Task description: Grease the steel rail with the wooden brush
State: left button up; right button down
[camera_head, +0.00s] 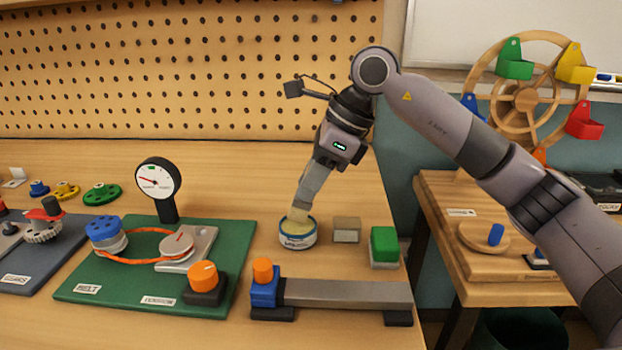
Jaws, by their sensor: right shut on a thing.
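The steel rail (348,294) lies across the front of the bench on dark feet. A blue carriage (265,291) with an orange knob sits at its left end. My right gripper (309,192) points down behind the rail and is shut on the wooden brush (298,213), whose handle is mostly hidden by the fingers. The brush's pale lower end is in the mouth of a round tin (298,240) with a white and blue label. Whether it touches the tin's contents I cannot tell. My left gripper is not in view.
A small beige block (346,230) and a green-topped block (384,246) stand right of the tin. A green belt board (130,283) with a dial gauge (158,181) lies to the left. A second table (450,190) with a wooden wheel stands right, across a gap.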

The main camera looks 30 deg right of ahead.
jog(key=shift+f+b, duration=0.35)
jog(key=shift+f, duration=0.2)
dwell(0.4)
jog(key=shift+f, duration=0.1)
dwell(0.9)
notch_tip(320, 180, up, 7)
jog(key=p, duration=0.6)
dwell(1.0)
